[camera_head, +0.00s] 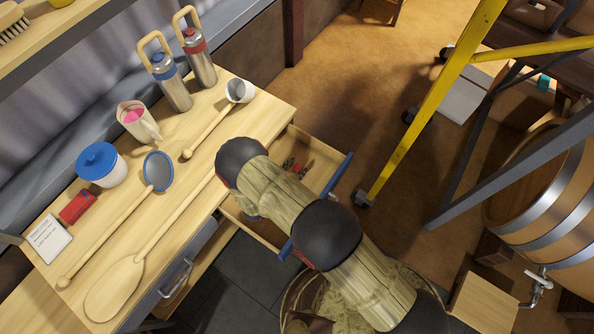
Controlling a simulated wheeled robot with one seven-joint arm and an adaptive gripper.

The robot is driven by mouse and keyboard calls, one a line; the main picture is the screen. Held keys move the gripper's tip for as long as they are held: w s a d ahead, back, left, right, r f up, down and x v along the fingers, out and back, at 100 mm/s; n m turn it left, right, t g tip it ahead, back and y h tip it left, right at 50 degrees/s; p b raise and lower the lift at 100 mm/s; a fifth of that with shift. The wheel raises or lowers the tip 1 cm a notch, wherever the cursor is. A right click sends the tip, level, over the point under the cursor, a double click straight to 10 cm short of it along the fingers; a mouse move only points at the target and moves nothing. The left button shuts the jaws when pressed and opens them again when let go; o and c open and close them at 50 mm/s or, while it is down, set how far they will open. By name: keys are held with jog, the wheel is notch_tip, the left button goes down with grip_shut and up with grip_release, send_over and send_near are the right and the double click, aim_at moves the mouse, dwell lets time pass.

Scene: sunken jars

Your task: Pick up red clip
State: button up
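Small red and dark items (294,168) lie in the open drawer (318,160) under the tabletop. One of them may be the red clip, but they are too small to tell. A red block-like object (78,207) lies on the tabletop at the left, beside a white card. My arm reaches up from the bottom right across the open drawer and covers its middle. I cannot make out my gripper; it seems hidden behind my arm.
The wooden tabletop (215,135) holds two metal flasks (172,86), a pink-filled jug (136,120), a blue-lidded pot (100,165), a white-cupped ladle (238,90), a blue-rimmed strainer (158,171) and a wooden paddle (115,285). A yellow ladder (430,110) and barrel (545,205) stand right.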

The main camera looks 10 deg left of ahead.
jog(key=shift+c, duration=0.3)
jog(key=c, duration=0.7)
jog(key=shift+r, duration=0.1)
jog(key=shift+c, duration=0.8)
